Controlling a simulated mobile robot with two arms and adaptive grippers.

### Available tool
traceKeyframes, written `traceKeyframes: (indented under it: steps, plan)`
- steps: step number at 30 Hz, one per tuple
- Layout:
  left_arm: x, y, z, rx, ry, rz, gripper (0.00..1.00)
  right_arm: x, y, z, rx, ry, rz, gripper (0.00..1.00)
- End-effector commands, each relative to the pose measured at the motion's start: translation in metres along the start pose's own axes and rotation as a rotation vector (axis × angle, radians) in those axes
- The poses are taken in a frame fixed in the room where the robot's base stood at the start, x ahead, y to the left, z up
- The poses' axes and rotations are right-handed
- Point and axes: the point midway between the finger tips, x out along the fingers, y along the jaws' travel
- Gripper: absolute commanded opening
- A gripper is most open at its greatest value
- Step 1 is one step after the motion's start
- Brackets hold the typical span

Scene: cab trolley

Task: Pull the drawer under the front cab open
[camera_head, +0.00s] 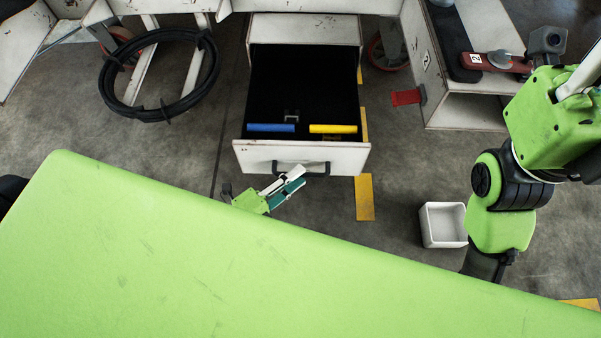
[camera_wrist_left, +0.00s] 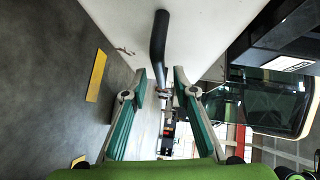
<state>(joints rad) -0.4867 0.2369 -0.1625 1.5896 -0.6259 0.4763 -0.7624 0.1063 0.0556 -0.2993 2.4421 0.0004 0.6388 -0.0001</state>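The drawer (camera_head: 300,155) under the cab stands pulled out, its white front panel facing me. Its dark handle (camera_head: 318,169) is on that front and also shows in the left wrist view (camera_wrist_left: 159,45). My left gripper (camera_head: 291,177) is at the handle's left part. In the left wrist view my left gripper (camera_wrist_left: 160,80) has its two teal fingers apart, with the handle bar between their tips. Whether a finger touches the bar is unclear. My right arm comes in at the right, its hand hidden behind my green body.
A blue item (camera_head: 271,128) and a yellow item (camera_head: 333,129) lie in the black drawer interior. A white bin (camera_head: 443,225) stands on the floor at right. A black hose coil (camera_head: 112,90) hangs at left. Floor before the drawer is mostly clear.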

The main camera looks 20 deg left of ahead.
Motion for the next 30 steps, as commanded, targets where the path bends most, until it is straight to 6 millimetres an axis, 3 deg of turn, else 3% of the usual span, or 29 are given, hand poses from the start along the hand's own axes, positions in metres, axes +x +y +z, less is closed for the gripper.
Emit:
traceKeyframes:
  steps: [6, 13, 18, 30]
  plan:
    - [-0.050, 0.002, 0.000, -0.001, -0.001, 0.005, 0.26, 0.000, 0.000, -0.001, 0.000, 0.001, -0.001, 0.40]
    - [-0.086, 0.001, 0.000, -0.002, -0.001, 0.002, 0.26, 0.000, 0.000, -0.001, 0.001, 0.001, -0.001, 0.40]
    - [-0.096, 0.000, 0.001, 0.000, -0.001, 0.001, 0.26, 0.000, 0.000, -0.001, 0.001, 0.001, -0.001, 0.40]
    - [-0.097, 0.000, 0.001, 0.000, 0.000, 0.000, 0.26, 0.000, -0.001, -0.001, 0.001, 0.002, -0.001, 0.40]
